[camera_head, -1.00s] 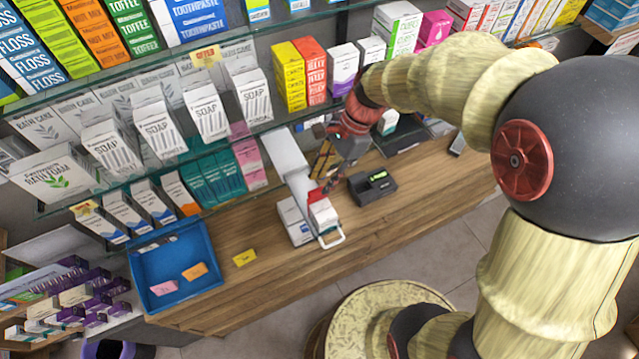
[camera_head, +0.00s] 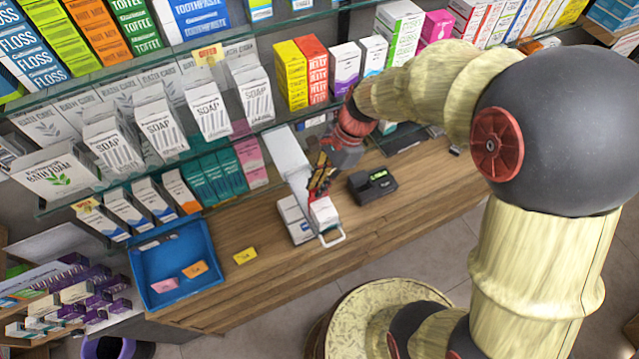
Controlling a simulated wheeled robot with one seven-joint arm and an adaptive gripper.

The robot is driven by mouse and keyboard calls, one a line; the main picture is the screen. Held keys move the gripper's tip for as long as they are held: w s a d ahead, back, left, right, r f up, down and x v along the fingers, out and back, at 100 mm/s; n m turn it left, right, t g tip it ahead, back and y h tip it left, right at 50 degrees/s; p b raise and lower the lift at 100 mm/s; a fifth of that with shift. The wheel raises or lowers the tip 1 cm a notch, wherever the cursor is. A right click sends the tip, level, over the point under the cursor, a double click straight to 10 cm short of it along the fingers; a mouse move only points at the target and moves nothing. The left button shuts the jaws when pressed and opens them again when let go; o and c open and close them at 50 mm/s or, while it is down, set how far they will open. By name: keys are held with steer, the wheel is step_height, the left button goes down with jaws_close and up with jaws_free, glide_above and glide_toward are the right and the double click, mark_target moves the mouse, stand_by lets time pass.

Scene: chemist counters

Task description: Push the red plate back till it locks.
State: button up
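A long white tray (camera_head: 287,153) lies on the wooden counter, with a pale loop handle (camera_head: 334,239) at its front end. A small white box (camera_head: 323,211) sits in the front of it. My gripper (camera_head: 317,186) points down over the tray, just behind this box. The red plate is almost wholly hidden by my gripper, so I cannot tell its exact position or whether the fingers touch it. The fingers are too small and overlapped to show whether they are open or shut.
White boxes (camera_head: 293,222) stand left of the tray. A black device (camera_head: 371,187) stands to its right. A blue tray (camera_head: 179,265) with cards and a yellow card (camera_head: 245,256) lie to the left. Glass shelves of packages overhang the counter's back.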

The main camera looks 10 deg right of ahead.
jaws_close()
steer(key=shift+w, duration=0.1)
stand_by(0.3)
